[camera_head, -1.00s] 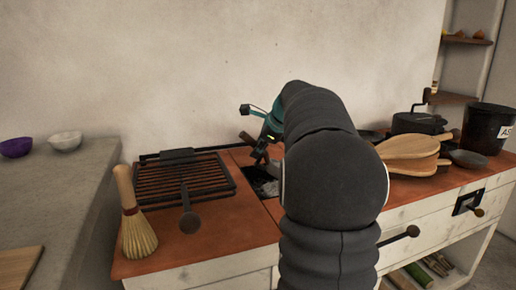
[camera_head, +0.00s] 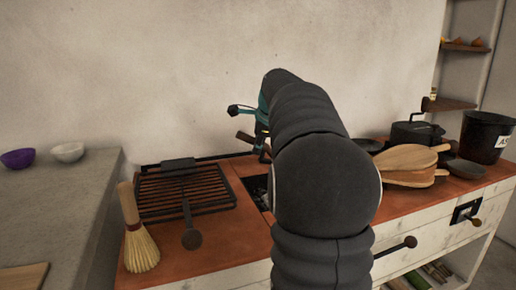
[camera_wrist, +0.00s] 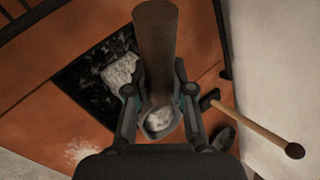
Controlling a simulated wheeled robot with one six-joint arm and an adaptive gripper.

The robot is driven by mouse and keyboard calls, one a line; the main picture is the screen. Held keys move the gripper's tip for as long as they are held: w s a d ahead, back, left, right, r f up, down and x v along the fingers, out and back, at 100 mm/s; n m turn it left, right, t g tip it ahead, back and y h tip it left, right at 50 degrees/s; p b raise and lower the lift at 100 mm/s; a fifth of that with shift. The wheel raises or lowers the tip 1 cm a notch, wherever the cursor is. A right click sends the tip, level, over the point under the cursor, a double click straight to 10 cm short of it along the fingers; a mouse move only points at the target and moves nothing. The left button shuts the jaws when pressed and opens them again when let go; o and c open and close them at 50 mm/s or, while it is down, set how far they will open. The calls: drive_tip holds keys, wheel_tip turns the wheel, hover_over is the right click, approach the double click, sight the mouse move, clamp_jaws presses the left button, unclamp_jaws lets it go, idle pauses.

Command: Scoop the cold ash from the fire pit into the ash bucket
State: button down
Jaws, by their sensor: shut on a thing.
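My gripper (camera_wrist: 160,95) is shut on a scoop with a thick brown wooden handle (camera_wrist: 155,45). Pale grey ash (camera_wrist: 159,118) lies in the scoop's pan, seen between the fingers. In the head view my gripper (camera_head: 262,143) is over the fire pit, largely hidden by my arm; the handle end (camera_head: 244,137) sticks out to the left. The fire pit (camera_wrist: 85,82) is a dark square opening in the red top, holding a pale ash lump (camera_wrist: 120,73) and dark bits. The black ash bucket (camera_head: 483,137) stands at the far right, its label partly cut off.
A grill rack (camera_head: 184,190) and a straw brush (camera_head: 138,235) are left of the pit. Bellows (camera_head: 405,162) and a black pot (camera_head: 416,133) stand between my arm and the bucket. A pale patch (camera_wrist: 78,150) marks the red top. The wall is close behind.

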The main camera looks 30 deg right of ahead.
drive_tip(key=shift+r+n+g+h, duration=0.2)
drive_tip(key=shift+r+h, duration=0.35)
drive_tip(key=shift+r, duration=1.4)
drive_tip(key=shift+r+n+g+h, duration=0.2)
drive_tip(key=shift+r+h, duration=0.35)
drive_tip(key=shift+r, duration=1.4)
